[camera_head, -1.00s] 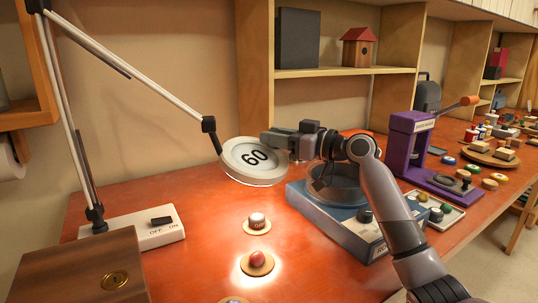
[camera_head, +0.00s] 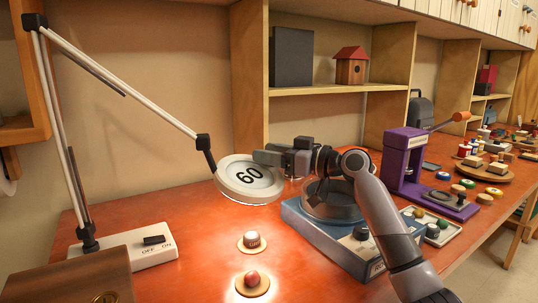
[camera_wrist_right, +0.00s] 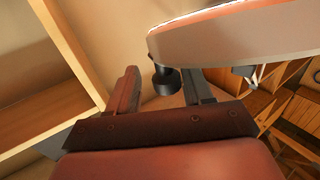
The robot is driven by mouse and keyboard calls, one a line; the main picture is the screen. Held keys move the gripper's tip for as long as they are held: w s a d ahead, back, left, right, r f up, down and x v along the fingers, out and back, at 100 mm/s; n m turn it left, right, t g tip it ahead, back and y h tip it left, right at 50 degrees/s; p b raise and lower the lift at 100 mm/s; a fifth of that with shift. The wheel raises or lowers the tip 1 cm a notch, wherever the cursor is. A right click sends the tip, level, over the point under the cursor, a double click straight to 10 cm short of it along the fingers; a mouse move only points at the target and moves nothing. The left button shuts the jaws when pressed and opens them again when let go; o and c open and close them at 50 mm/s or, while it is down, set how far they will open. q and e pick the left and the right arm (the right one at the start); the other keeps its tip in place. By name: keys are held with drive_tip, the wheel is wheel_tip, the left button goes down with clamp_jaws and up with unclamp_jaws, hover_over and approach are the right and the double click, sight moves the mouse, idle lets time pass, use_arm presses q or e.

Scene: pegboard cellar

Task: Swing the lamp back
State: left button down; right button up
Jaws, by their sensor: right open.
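The lamp has a white jointed arm (camera_head: 120,82) rising from a white base with a black switch (camera_head: 154,240) marked OFF and ON. In the right wrist view the gripper (camera_wrist_right: 160,88) is open. The lamp head's edge (camera_wrist_right: 240,45) passes across the upper right, and a dark round joint (camera_wrist_right: 166,82) shows between the fingers. My left gripper is not in view.
A purple press (camera_head: 402,160) stands right. A wooden box (camera_head: 70,275) is front left.

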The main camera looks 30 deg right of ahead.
drive_tip(key=b+v, duration=0.1)
drive_tip(key=v, duration=0.6)
